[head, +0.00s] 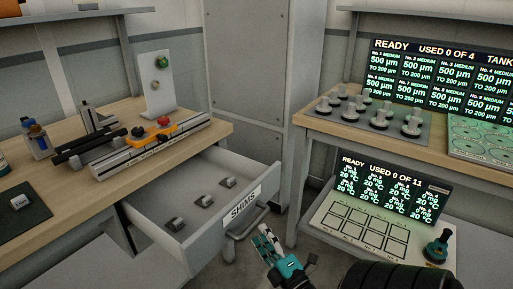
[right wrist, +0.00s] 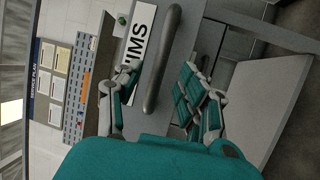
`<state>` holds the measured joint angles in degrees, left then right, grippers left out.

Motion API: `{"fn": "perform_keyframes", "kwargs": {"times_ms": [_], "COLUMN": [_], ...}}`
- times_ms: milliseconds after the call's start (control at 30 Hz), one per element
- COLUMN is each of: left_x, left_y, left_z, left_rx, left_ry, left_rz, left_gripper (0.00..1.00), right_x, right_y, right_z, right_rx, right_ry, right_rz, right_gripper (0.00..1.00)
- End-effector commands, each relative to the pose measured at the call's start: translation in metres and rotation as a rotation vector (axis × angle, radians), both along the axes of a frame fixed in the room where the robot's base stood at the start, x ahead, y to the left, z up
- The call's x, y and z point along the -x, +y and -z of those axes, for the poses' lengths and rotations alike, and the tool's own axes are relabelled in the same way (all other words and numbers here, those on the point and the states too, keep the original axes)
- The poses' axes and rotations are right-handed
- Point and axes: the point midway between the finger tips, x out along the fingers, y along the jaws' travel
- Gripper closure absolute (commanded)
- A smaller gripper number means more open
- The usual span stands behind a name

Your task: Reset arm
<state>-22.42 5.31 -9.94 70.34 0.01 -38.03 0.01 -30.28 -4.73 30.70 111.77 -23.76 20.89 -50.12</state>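My right gripper (head: 268,240) is low in the middle of the head view, just in front of the open drawer's right end. In the right wrist view its two fingers (right wrist: 158,88) stand apart with nothing held between them. The drawer handle (right wrist: 163,60) and the SHIMS label (right wrist: 140,42) show beyond the fingers; I cannot tell whether a finger touches the handle. The handle (head: 248,222) also shows in the head view, close beside the gripper. My left gripper is in neither view.
The grey drawer (head: 190,238) is pulled out and holds several small metal pieces (head: 203,201). A workbench (head: 45,172) with a rail fixture is at left. At right are a bench (head: 322,122) with knobbed parts and a lower panel (head: 328,216). Floor shows between.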

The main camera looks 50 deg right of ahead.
Motion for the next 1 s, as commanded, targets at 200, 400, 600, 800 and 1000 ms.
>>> {"fn": "perform_keyframes", "kwargs": {"times_ms": [200, 400, 600, 800, 1000], "left_x": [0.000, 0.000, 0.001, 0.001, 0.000], "left_y": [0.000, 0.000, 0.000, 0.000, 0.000], "left_z": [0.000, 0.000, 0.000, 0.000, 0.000], "left_rx": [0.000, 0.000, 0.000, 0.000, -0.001], "left_ry": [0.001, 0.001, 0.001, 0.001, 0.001], "left_rz": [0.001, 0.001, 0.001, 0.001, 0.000], "left_gripper": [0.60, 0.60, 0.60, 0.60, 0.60], "right_x": [0.020, 0.021, 0.021, 0.021, 0.009], "right_y": [0.007, 0.007, 0.007, 0.007, 0.015], "right_z": [0.004, 0.004, 0.004, 0.004, 0.047], "right_rx": [0.000, 0.001, 0.001, 0.000, -0.172], "right_ry": [0.000, -0.001, -0.001, 0.000, 0.061], "right_rz": [0.000, -0.001, -0.001, -0.001, -0.004], "right_gripper": [0.60, 0.60, 0.60, 0.60, 0.60]}}
